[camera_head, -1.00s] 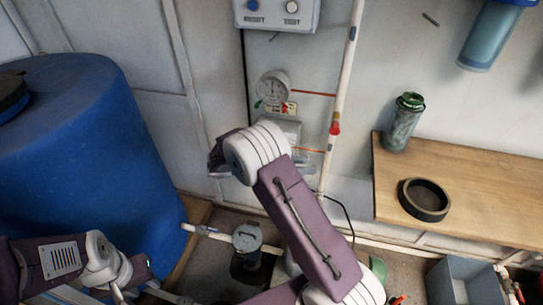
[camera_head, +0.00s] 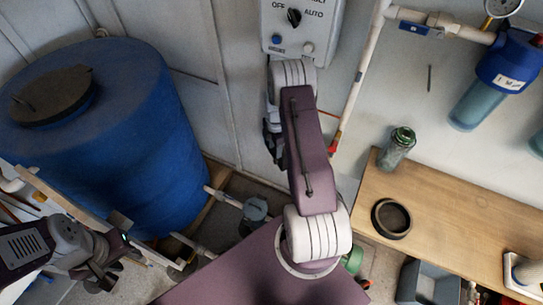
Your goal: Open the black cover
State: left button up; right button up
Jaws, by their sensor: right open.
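A black round cover (camera_head: 50,97) with a handle lies flat on top of the blue barrel (camera_head: 135,130) at the left, and it looks closed. My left gripper (camera_head: 101,277) is at the lower left, in front of the barrel and apart from the cover. Its fingers are small and dark, and I cannot tell whether they are open. My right gripper (camera_head: 271,148) is open near the wall below the control box, right of the barrel and well away from the cover. It is partly hidden behind my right arm.
A control box (camera_head: 302,30) with an OFF/AUTO knob hangs on the wall. A wooden table (camera_head: 460,220) at the right bears a green-capped bottle (camera_head: 397,148) and a black ring (camera_head: 391,218). Blue filter housings (camera_head: 495,80) hang above. Pipes run along the floor beside the barrel.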

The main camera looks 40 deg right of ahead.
aim_at(275, 161)
notch_tip(275, 161, down, 8)
jog(key=shift+p, duration=0.3)
grip_shut()
dwell(1.3)
